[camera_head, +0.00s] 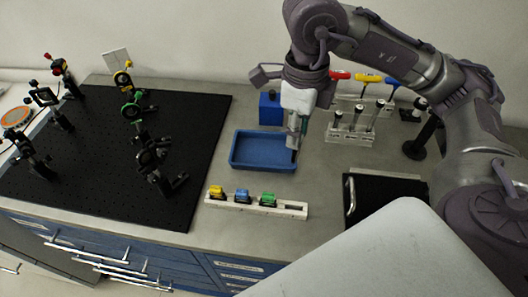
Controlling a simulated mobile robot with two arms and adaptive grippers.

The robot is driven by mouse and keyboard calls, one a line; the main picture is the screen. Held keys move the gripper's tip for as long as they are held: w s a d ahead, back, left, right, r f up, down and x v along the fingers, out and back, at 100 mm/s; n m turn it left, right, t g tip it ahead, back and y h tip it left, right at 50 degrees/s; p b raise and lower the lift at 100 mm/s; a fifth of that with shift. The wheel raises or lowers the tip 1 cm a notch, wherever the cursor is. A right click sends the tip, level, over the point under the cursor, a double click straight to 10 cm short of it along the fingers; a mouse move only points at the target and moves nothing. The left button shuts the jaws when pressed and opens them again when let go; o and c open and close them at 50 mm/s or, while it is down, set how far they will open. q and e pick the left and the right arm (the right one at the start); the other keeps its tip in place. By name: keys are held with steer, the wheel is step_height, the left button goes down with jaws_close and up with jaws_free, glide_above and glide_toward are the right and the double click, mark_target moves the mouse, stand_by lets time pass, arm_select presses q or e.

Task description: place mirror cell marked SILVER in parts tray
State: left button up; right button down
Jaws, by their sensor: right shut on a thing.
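The parts tray is the blue open tray (240,165) on the grey bench, and its visible floor looks empty. My right gripper (296,150) points down over the tray's right end. It is shut on a small dark thing, mostly hidden by the fingers; I take it for a mirror cell, but no SILVER marking can be read. A white rack (290,210) in front of the tray holds a yellow cell (216,192), a blue cell (242,195) and a green cell (267,199). Its right end is empty. My left gripper is out of view.
A black breadboard (85,190) with several optic mounts fills the left. A blue box (270,108) stands behind the tray. A tool stand (350,132) with coloured-handled drivers stands to the right, beside my right arm. A black panel with a handle (380,193) lies at the front right.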

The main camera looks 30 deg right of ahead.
steer(key=shift+m, duration=0.3)
steer(key=w+f+p, duration=0.2)
steer(key=w+f, duration=0.1)
steer(key=w+f+p, duration=0.2)
steer(key=w+f, duration=0.2)
steer(key=w+a+f+p, duration=0.1)
steer(key=w+f, duration=0.2)
steer(key=w, duration=0.1)
steer(key=shift+w+f+p, duration=0.25)
steer(key=shift+p, duration=0.15)
steer(key=shift+f, duration=0.2)
steer(key=shift+f, duration=0.1)
